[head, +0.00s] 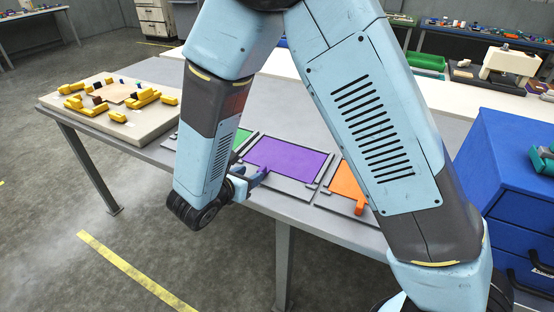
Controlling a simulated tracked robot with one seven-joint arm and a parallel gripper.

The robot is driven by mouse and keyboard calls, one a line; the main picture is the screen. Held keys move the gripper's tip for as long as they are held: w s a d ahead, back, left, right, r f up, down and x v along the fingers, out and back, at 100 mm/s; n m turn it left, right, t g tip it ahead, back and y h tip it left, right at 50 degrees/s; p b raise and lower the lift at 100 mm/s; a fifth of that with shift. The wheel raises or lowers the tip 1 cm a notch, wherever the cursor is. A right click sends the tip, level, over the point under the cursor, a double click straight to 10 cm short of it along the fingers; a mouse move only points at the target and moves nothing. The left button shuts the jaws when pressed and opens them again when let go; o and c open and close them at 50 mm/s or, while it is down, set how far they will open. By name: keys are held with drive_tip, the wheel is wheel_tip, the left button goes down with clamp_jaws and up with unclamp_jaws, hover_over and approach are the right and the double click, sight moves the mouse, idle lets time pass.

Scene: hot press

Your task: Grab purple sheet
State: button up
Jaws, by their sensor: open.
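The purple sheet (288,158) lies flat in a grey frame on the table, in the middle of the head view. A small purple tab sticks out at its near left corner. My gripper (252,179) is at this near left corner, close to the tab. It is open; its fingers are small in the view and partly hidden by my wrist. I cannot tell whether the fingers touch the tab or stand around it.
A green sheet (241,137) lies left of the purple one, partly behind my arm. An orange sheet (345,181) with a tab lies to the right. A pale board (58,103) with yellow clamps is at the table's left. A blue cabinet (510,150) stands at right.

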sight(262, 167)
drive_tip(key=shift+x, duration=3.7)
drive_tip(key=shift+s+d, duration=0.1)
drive_tip(key=shift+d, duration=0.05)
clamp_jaws()
